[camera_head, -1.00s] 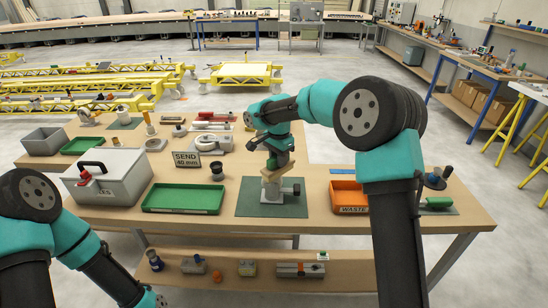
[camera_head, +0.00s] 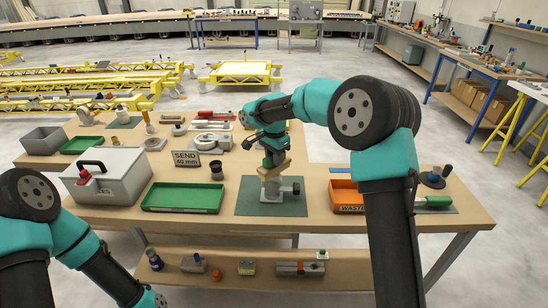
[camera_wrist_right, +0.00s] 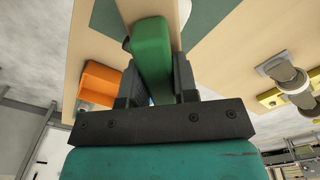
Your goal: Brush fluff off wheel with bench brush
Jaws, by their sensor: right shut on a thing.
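My right gripper (camera_head: 272,150) is above the middle of the bench, shut on a green handle (camera_wrist_right: 152,55) that fills the gap between the fingers in the wrist view. The wheel is not clear, and no fluff can be made out. My left arm is at the lower left, its gripper out of view.
A green tray (camera_head: 150,209) and a grey lidded box (camera_head: 130,185) stand to the left. The SEND sign (camera_head: 186,159) and a dark cup (camera_head: 216,171) are behind the tray. An orange waste bin (camera_head: 347,200) is to the right, partly behind my arm.

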